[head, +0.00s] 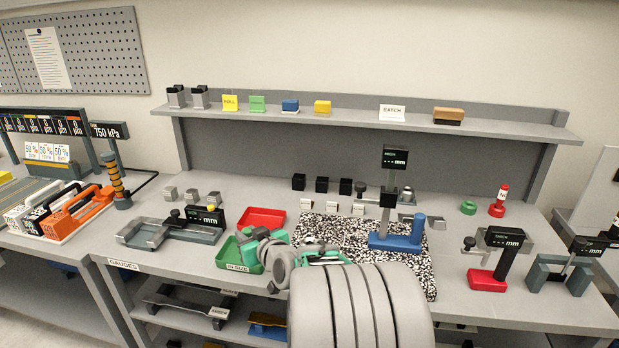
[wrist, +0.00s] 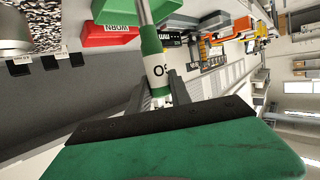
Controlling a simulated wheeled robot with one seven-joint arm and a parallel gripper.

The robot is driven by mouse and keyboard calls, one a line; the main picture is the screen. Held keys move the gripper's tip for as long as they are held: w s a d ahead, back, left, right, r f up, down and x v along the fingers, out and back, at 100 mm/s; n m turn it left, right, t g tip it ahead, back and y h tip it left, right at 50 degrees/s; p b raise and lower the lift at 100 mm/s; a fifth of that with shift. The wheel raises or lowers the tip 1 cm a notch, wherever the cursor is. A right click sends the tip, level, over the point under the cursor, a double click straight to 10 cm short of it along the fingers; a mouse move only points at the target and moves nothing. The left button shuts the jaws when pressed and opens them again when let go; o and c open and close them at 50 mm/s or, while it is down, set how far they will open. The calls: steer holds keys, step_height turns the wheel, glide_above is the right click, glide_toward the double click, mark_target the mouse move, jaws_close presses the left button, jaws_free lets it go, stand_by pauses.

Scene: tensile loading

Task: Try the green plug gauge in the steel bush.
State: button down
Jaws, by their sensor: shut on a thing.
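The green plug gauge (wrist: 154,58) is in the wrist view, a green handle with a white lettered band and a steel pin reaching to the top edge. My gripper (wrist: 162,92) is shut on its handle. In the head view my gripper is mostly hidden behind my forearm; green and grey parts show beside the green tray. I cannot pick out the steel bush for certain. A grey round piece (wrist: 14,28) shows at the wrist view's upper left, but I cannot tell what it is.
The green IN SIZE tray (head: 226,257) and a red tray (head: 262,212) lie left of the speckled mat (head: 418,272). A blue-based gauge stand (head: 408,240) stands on the mat. A green ring (head: 467,208) and a red gauge (head: 499,203) stand at the right.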

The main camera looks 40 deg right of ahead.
steer(key=s+d+r+p, duration=0.2)
steer(key=s+d+r, duration=0.15)
steer(key=d, duration=0.45)
steer(key=s+d+r+p, duration=0.1)
steer(key=s+d+r, duration=0.1)
steer(key=d+r, duration=0.5)
step_height(320, 180, down, 8)
steer(key=d+b, duration=0.1)
steer(key=b, duration=0.1)
steer(key=shift+w+d, duration=0.15)
steer(key=shift+d, duration=0.25)
steer(key=shift+b, duration=0.4)
steer(key=shift+f+b, duration=1.8)
steer(key=shift+b, duration=0.35)
stand_by(3.0)
